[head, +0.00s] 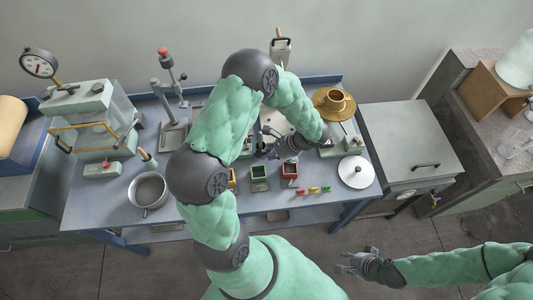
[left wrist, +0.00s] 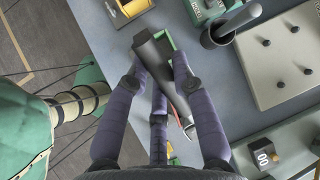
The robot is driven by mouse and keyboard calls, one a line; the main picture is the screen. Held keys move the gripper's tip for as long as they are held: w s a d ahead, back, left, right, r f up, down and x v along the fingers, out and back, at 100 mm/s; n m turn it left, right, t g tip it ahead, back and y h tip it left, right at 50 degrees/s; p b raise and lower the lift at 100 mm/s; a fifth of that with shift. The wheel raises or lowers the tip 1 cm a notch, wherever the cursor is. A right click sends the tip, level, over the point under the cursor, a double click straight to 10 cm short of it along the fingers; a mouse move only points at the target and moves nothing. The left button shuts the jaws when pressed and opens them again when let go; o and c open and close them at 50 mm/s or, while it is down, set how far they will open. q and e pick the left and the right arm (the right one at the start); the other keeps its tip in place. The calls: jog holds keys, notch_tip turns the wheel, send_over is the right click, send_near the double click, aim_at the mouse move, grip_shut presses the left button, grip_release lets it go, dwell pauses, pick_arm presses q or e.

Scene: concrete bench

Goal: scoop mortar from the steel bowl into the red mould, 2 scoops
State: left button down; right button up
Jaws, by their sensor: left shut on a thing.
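The steel bowl (head: 148,204) stands at the left front of the bench; what lies in it is too small to tell. The red mould (head: 290,182) stands near the front edge, right of the green mould (head: 260,186). My left gripper (head: 264,145) is above and behind the moulds. In the left wrist view its fingers (left wrist: 160,88) are shut on a dark grey tool (left wrist: 152,58), held slantwise, partly hiding the green mould (left wrist: 166,38). I cannot tell whether the tool carries mortar. My right gripper (head: 356,262) is open and empty, off the bench's front.
A yellow mould (head: 232,184) is left of the green one. Small coloured pieces (head: 313,190) and a white round lid (head: 356,172) lie to the right. A grey mortar with pestle (left wrist: 220,36) and a pegged plate (left wrist: 268,72) are close by. The front strip between bowl and moulds looks partly free.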

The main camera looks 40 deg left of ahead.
pick_arm(q)
jog(key=shift+w+d+r+g+y, duration=0.3)
jog(key=shift+w+d+g+y, duration=0.4)
jog(key=shift+w+g, duration=0.15)
jog(key=shift+w+d+r+m+g+y+b, duration=0.25)
jog(key=shift+w+d+r+g+y+b, duration=0.1)
jog(key=shift+w+g+y+b, duration=0.25)
jog(key=shift+w+d+r+m+g+y+b, duration=0.25)
jog(key=shift+w+d+g+y+b, duration=0.15)
jog(key=shift+g, duration=0.25)
jog(key=shift+w+r+y, duration=0.15)
jog(key=shift+r+y, duration=0.05)
jog(key=shift+y, duration=0.1)
